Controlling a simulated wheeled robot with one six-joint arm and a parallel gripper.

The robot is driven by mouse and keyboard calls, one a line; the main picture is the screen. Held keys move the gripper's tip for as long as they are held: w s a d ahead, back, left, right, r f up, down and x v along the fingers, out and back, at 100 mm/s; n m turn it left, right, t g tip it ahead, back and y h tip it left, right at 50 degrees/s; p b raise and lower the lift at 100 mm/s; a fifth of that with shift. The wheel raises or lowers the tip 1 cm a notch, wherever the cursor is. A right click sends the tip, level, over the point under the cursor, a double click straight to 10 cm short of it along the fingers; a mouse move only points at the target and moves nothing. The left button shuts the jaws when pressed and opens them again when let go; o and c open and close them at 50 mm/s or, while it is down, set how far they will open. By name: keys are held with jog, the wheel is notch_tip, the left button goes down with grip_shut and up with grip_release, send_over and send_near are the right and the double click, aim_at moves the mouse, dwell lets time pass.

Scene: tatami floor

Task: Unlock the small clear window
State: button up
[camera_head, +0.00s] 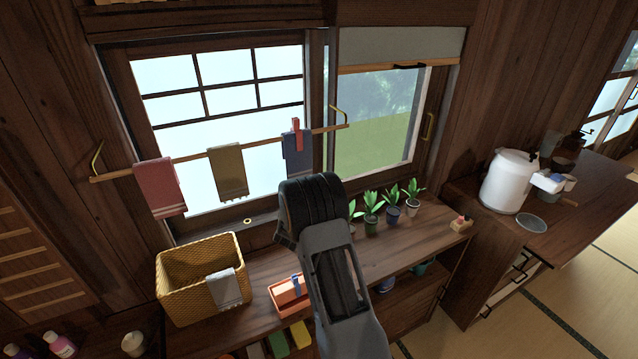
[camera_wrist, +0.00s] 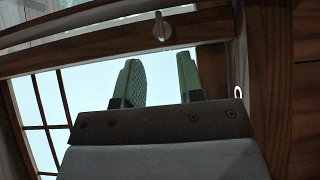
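The clear window (camera_head: 372,125) is at the right of the wall in the head view, with a grey blind over its top and greenery behind its glass. A brass handle (camera_head: 429,126) is on its right frame. In the wrist view a small metal latch-like piece (camera_wrist: 161,28) is on a wooden rail (camera_wrist: 110,52). My gripper (camera_wrist: 160,78) shows there with two green fingers apart and nothing between them. The fingertips appear just below the rail, apart from the metal piece in the picture. In the head view my arm hides the gripper and part of the window sill.
A wooden rod (camera_head: 190,158) with hanging towels crosses the frosted window (camera_head: 200,95). Below, the counter (camera_head: 385,245) holds a wicker basket (camera_head: 195,270), an orange box (camera_head: 290,292) and several potted plants (camera_head: 372,212). A white canister (camera_head: 508,182) stands on the right cabinet.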

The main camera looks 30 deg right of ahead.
jog(key=p+x, duration=0.1)
jog(key=x, duration=0.7)
jog(key=shift+w+p, duration=0.15)
jog(key=shift+p, duration=0.25)
jog(key=shift+d, duration=0.1)
jog(key=shift+c, duration=0.4)
grip_shut()
